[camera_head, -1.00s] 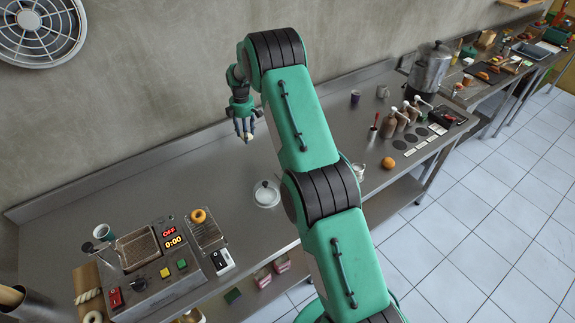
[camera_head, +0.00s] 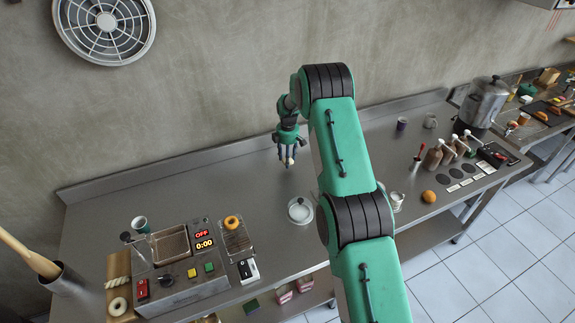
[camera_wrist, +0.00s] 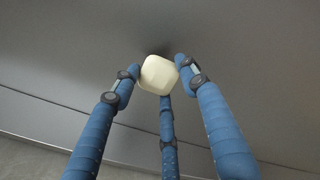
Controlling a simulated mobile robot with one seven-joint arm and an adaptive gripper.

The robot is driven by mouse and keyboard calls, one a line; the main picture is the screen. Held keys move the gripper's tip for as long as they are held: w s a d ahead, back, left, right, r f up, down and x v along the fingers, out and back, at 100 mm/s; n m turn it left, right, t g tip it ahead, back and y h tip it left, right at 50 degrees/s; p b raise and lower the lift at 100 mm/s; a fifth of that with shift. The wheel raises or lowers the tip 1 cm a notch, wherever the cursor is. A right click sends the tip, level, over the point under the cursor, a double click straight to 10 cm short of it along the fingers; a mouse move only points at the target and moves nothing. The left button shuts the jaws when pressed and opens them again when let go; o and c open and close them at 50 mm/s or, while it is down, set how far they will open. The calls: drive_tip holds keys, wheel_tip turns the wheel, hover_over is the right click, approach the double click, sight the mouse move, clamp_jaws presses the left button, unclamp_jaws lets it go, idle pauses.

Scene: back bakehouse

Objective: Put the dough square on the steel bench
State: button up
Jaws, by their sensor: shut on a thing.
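My gripper (camera_head: 288,161) is over the steel bench (camera_head: 205,186), toward the wall, with its fingers pointing down. In the wrist view its blue fingers (camera_wrist: 160,82) are closed around the dough square (camera_wrist: 159,75), a small cream block with rounded corners. The dough square is a tiny pale spot between the fingertips in the head view. A dark shadow lies on the steel just beyond it in the wrist view. I cannot tell how small the gap to the bench is.
The bench under my gripper is clear. A round white lidded dish (camera_head: 300,211) stands nearer the front. A fryer-like machine (camera_head: 168,250) and a rack with a doughnut (camera_head: 232,222) are at left. Sauce bottles (camera_head: 447,150) and a large pot (camera_head: 484,102) are at right.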

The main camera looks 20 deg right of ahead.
drive_tip(key=shift+f, duration=1.85)
drive_tip(key=shift+f, duration=0.2)
drive_tip(key=o, duration=0.8)
drive_tip(key=shift+o, duration=0.2)
drive_tip(key=shift+r, duration=0.15)
wheel_tip(320, 180, up, 12)
drive_tip(key=shift+s+r, duration=0.1)
drive_tip(key=shift+r, duration=0.1)
